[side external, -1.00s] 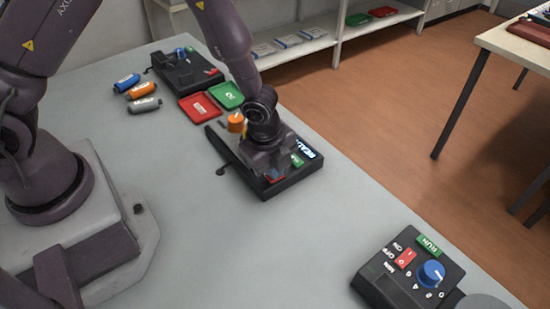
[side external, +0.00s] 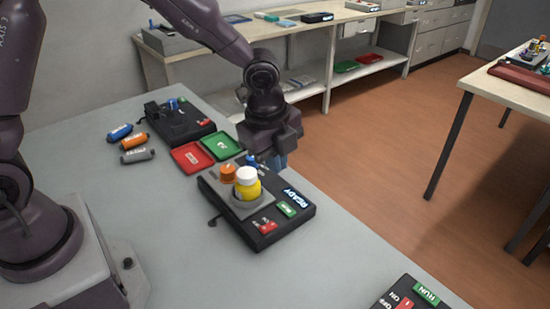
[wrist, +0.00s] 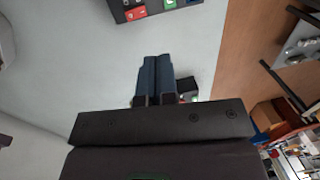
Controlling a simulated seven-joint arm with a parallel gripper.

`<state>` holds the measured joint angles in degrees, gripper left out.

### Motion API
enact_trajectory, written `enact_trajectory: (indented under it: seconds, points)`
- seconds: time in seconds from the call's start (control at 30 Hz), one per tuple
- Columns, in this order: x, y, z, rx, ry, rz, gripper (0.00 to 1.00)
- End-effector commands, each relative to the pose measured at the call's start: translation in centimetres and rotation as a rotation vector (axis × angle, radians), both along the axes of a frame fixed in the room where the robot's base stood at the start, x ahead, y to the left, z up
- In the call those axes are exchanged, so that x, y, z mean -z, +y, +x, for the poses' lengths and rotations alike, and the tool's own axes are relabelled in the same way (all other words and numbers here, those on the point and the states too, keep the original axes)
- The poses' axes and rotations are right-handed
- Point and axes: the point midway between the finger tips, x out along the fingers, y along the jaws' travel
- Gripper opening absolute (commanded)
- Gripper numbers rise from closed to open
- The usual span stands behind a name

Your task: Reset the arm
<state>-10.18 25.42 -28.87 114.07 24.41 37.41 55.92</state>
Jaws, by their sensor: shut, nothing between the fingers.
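My gripper (side external: 277,163) is raised above the far right edge of the grey table, just behind the black device (side external: 262,230) with the READY label. In the wrist view my gripper's blue fingers (wrist: 155,72) are together with nothing between them. A yellow bottle with a white cap (side external: 247,186) stands upright in the device's grey holder. An orange knob (side external: 228,173), a green button (side external: 287,209) and a red switch (side external: 266,226) are on the same device. My gripper appears clear of the bottle.
Blue, orange and grey cartridges (side external: 134,140) lie at the left. A red tray (side external: 188,157) and a green tray (side external: 222,146) lie beside another black device (side external: 178,124). A control box (side external: 412,296) sits at the front right. The table's middle front is clear.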

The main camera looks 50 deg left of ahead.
Motion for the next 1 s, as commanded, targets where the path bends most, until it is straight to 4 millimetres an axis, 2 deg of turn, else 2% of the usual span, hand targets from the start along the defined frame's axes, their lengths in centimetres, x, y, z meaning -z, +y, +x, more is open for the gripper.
enact_trajectory:
  seconds: [0.3, 0.37, 0.5, 0.77, 1.0]
  points:
    - [0.0, 0.0, 0.0, -0.031, 0.002, -0.004, 0.00]
    - [0.1, 0.1, -0.2, -0.080, 0.011, -0.009, 0.00]
    - [0.5, 1.2, -2.4, -0.316, 0.078, -0.009, 0.00]
    - [-4.4, 5.2, -7.1, -0.840, 0.028, 0.001, 0.00]
    - [-9.9, 7.8, -12.4, -1.285, -0.087, -0.125, 0.00]
